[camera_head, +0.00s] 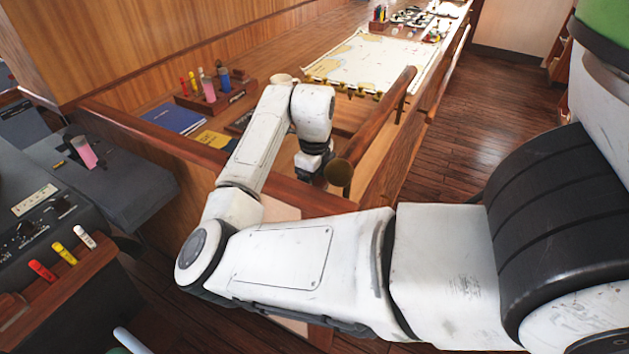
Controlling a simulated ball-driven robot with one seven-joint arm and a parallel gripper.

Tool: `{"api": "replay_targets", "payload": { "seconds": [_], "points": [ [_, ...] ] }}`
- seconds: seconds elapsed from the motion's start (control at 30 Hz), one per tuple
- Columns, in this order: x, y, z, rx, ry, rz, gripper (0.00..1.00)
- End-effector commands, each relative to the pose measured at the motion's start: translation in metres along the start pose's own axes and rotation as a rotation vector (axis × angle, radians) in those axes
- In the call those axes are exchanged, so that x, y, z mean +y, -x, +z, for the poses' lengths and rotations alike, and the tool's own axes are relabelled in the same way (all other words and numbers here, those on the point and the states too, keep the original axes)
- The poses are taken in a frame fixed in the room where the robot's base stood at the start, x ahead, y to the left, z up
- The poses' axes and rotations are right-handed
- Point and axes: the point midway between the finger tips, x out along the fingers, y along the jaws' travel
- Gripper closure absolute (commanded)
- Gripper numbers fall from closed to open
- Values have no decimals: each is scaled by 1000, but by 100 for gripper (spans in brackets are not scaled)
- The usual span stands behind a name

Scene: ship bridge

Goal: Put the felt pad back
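My white arm reaches from the right, over the wooden rail, to the long wooden counter (345,118). My gripper (312,172) points down at the counter's near end, behind the rail. Its fingers are small, dark and partly hidden, so I cannot tell whether they are open or hold anything. I cannot pick out the felt pad for certain. A dark flat item (240,121) lies on the counter just left of my arm, but I cannot tell what it is.
A chart (366,62) lies beyond. A round-ended handrail (340,172) stands close by my gripper. A console (40,215) is at left.

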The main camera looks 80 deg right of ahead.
Motion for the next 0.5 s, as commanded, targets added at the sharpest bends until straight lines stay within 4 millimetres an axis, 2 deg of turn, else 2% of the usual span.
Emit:
{"api": "replay_targets", "payload": {
  "seconds": [0.07,0.1,0.3,0.5],
  "points": [
    [0,-4,0,1,0,0,50],
    [0,-2,0,0,0,0,17],
    [0,-2,0,0,0,0,0],
    [0,-1,0,0,0,0,0]
  ]
}}
